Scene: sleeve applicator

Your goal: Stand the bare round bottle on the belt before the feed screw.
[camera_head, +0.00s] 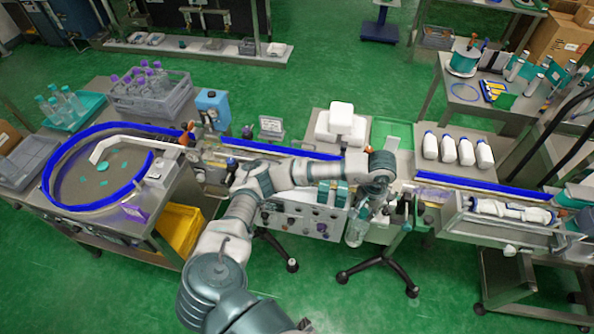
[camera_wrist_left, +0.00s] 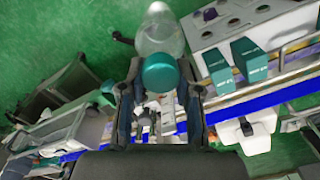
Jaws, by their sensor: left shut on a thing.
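The bare round bottle (camera_head: 356,232), clear with no label visible, hangs below my left gripper (camera_head: 368,212) in front of the control box. In the left wrist view its teal cap (camera_wrist_left: 160,72) lies between the two fingers of my left gripper (camera_wrist_left: 161,84), which is shut on the bottle. Its clear body extends beyond the cap. The belt line with blue rails (camera_head: 490,187) runs to the right, apart from the bottle. A white ridged part that looks like the feed screw (camera_head: 510,210) lies along the right machine. My right gripper is not in view.
A control box (camera_head: 305,217) with knobs stands beside the bottle, with teal cartons (camera_head: 339,193) near it. Several white bottles (camera_head: 457,149) lie on a grey table behind the right belt. A crate of purple-capped bottles (camera_head: 150,95) stands at left. Green floor is clear in front.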

